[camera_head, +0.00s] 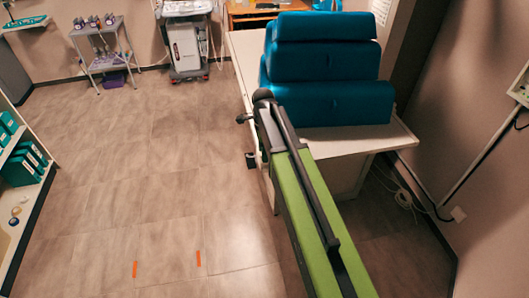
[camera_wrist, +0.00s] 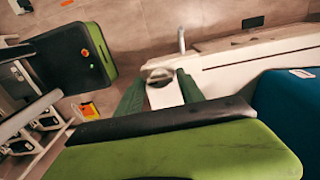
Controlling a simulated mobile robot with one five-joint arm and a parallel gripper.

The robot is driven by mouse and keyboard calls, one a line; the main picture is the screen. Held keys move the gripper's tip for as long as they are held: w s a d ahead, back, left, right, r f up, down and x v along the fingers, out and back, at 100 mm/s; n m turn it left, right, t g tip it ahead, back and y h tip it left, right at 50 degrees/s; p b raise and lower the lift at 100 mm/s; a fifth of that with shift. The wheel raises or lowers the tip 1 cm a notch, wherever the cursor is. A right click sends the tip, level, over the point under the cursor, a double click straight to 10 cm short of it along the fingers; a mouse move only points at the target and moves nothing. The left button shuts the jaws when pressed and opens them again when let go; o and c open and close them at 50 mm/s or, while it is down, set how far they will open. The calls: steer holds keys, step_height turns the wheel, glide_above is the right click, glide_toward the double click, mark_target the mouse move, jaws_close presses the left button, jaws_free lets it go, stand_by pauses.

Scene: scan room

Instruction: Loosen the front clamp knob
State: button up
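In the wrist view two dark green fingers of my gripper (camera_wrist: 159,78) stand apart, with a gap between them. A small dark and grey rounded piece, perhaps a clamp knob (camera_wrist: 158,73), shows in line with that gap, above a white part. I cannot tell whether the fingers touch it. In the head view two dark knobs stick out from the left side of the white table: an upper one (camera_head: 241,118) and a lower one (camera_head: 250,160). I cannot tell which is the front clamp knob. My arm hides the gripper in this view.
Blue cushions (camera_head: 330,103) are stacked on the white table (camera_head: 375,137). A grey trolley (camera_head: 103,62) and a white machine (camera_head: 186,45) stand at the back. A shelf with teal binders (camera_head: 22,165) is at the left. The floor left of the table is clear.

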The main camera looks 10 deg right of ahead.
jaws_close()
steer(key=shift+d, duration=0.15)
steer(key=n, duration=0.8)
steer(key=shift+a+n, duration=0.2)
steer(key=shift+n, duration=0.1)
steer(key=n, duration=0.4)
steer(key=shift+n, duration=0.3)
steer(key=n, duration=0.4)
steer(key=shift+n, duration=0.3)
steer(key=shift+s, duration=0.1)
